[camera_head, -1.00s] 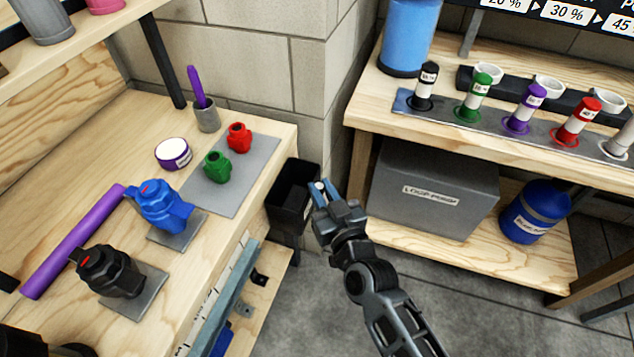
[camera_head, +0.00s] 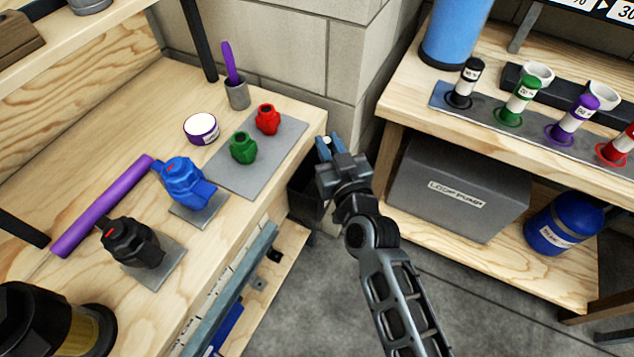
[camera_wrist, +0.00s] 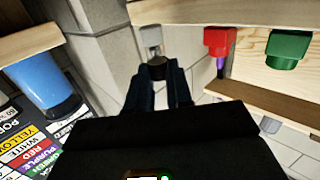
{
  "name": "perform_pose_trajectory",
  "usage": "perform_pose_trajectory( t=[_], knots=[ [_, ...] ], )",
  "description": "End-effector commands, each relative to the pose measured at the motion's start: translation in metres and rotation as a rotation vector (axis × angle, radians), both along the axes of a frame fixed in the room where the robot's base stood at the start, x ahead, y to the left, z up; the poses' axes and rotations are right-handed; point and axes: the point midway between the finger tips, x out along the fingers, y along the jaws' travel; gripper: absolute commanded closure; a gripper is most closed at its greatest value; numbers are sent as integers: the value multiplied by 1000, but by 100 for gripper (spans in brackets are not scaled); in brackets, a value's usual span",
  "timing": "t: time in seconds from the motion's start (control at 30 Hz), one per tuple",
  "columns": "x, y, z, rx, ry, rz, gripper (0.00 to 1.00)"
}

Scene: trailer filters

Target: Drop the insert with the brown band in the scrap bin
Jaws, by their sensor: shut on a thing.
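My gripper (camera_head: 330,144) is shut on a small insert, of which a pale bit (camera_head: 326,141) shows between the fingertips in the head view. In the wrist view, a dark end (camera_wrist: 157,70) sits between the fingers. I cannot make out a brown band on it. The black scrap bin (camera_head: 303,192) stands in the gap between the two benches. My gripper is in front of the bin's right part in the picture and hides much of its opening. I cannot tell whether the insert is directly over the opening.
The left bench (camera_head: 130,100) holds a red fitting (camera_head: 267,120), a green fitting (camera_head: 243,148) and a pen cup (camera_head: 237,94). Its corner lies close to my gripper. The right bench (camera_head: 410,95) carries several banded inserts and a blue cylinder (camera_head: 456,30). A grey box (camera_head: 455,190) sits below.

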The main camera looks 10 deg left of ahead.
Motion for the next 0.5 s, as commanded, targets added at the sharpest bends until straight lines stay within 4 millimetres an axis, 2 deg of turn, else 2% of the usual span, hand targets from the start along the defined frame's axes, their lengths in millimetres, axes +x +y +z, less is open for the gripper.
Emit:
perform_pose_trajectory(
  t=[0.5],
  knots=[
    [0,0,-54,0,0,0,100]
  ],
)
